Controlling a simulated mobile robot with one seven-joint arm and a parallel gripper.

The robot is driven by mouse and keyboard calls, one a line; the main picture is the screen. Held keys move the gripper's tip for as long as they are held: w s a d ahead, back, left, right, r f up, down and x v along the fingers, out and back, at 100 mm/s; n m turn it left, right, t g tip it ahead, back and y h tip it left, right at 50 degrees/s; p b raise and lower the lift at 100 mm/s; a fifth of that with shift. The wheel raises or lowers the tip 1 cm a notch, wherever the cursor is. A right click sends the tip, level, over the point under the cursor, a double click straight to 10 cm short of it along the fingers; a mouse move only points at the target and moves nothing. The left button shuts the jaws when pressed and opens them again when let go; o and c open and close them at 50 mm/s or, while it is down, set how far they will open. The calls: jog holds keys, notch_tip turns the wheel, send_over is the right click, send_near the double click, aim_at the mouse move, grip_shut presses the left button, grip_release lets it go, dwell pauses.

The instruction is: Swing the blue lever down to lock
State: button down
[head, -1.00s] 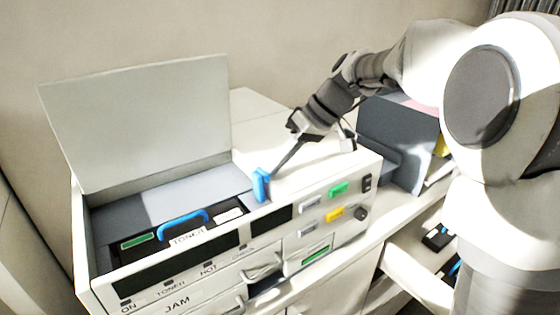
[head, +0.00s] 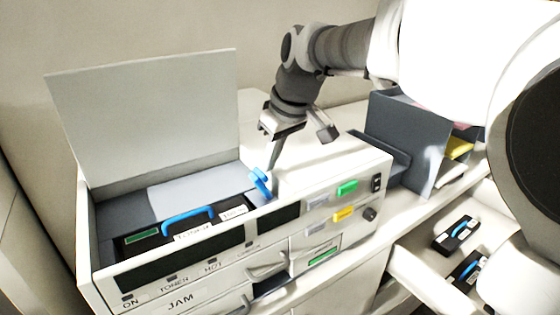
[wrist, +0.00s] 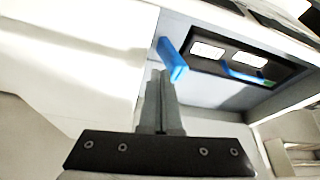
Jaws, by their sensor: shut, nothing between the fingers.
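The blue lever (head: 260,182) stands at the right end of the open toner bay, tilted with its top to the left in the head view. In the wrist view the lever (wrist: 172,60) is just beyond my fingertips. My gripper (head: 274,166) is shut and empty, pointing down close to the lever's right side. In the wrist view its closed fingers (wrist: 160,80) seem to touch or nearly touch the lever's end; I cannot tell which. The toner cartridge (head: 228,214) with a blue handle (head: 187,214) lies in the bay of the white printer (head: 345,165).
The printer's lid (head: 150,115) stands open behind the bay. A dark grey file holder (head: 410,130) stands right of the printer. An open drawer (head: 420,285) at lower right holds two black cartridges with blue handles. The front panel carries green and yellow buttons.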

aim_at(256, 174)
jog(key=s+a+t+h+b, duration=0.1)
jog(key=a+t+h+b, duration=0.1)
jog(key=h, duration=0.1)
jog(key=shift+s+a+f+n, duration=0.4)
jog(key=a+t+h+b, duration=0.1)
jog(key=s+a+f+t+h+b, duration=0.1)
jog(key=b, duration=0.1)
jog(key=s+f+n+t+h+b, duration=0.1)
jog(key=h+b, duration=0.1)
jog(key=shift+a+f, duration=0.1)
jog(key=shift+a, duration=0.3)
jog(key=shift+d+r, duration=0.15)
jog(key=shift+r, duration=0.15)
jog(key=shift+w, duration=0.1)
jog(key=shift+w+d+f+b, duration=0.35)
jog(key=shift+w+d+f, duration=0.05)
jog(key=shift+d, duration=0.15)
